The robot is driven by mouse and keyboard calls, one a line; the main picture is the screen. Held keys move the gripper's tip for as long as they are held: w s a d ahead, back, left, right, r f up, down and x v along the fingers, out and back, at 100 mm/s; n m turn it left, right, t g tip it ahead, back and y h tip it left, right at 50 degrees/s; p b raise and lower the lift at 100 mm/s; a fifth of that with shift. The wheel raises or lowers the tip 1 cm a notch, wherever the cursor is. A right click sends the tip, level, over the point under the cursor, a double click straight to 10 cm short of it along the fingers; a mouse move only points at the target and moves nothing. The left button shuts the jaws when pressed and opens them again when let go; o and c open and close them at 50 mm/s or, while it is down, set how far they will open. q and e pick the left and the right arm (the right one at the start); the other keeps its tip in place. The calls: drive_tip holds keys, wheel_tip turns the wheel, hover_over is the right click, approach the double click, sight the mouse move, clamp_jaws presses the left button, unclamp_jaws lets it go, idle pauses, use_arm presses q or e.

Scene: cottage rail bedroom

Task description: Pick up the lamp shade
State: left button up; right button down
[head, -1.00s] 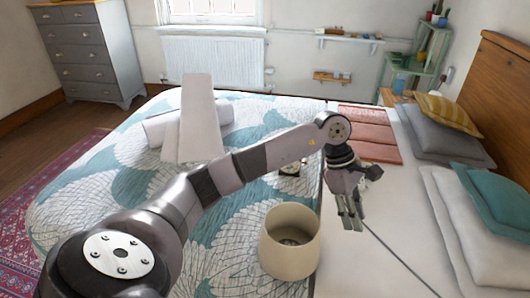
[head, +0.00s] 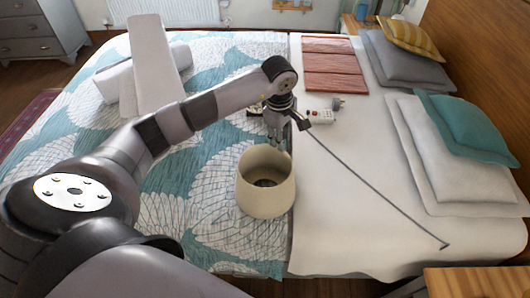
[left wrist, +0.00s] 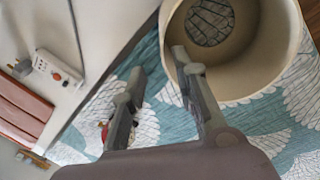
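The cream lamp shade (head: 262,203) stands upright on the patterned bed cover, with its round opening facing up. In the left wrist view the shade (left wrist: 247,72) fills the upper right, and I look into its opening. My left gripper (head: 279,141) points down at the shade's far right rim. In the left wrist view its fingers (left wrist: 158,66) are apart with nothing between them. One fingertip overlaps the shade's rim and the other is outside it; I cannot tell whether they touch. My right gripper is not in view.
Pillows (head: 462,180) line the headboard.

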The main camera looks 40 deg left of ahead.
use_arm(q)
drive_tip(key=shift+f, duration=0.6)
drive_tip(key=f, duration=0.1)
drive_tip(key=f+p, duration=0.1)
drive_tip(key=f, duration=0.1)
drive_tip(key=shift+s+a+f+p, duration=0.1)
drive_tip(key=shift+a+f+p, duration=0.15)
drive_tip(key=shift+f+p, duration=0.05)
drive_tip(key=shift+f, duration=0.45)
clamp_jaws()
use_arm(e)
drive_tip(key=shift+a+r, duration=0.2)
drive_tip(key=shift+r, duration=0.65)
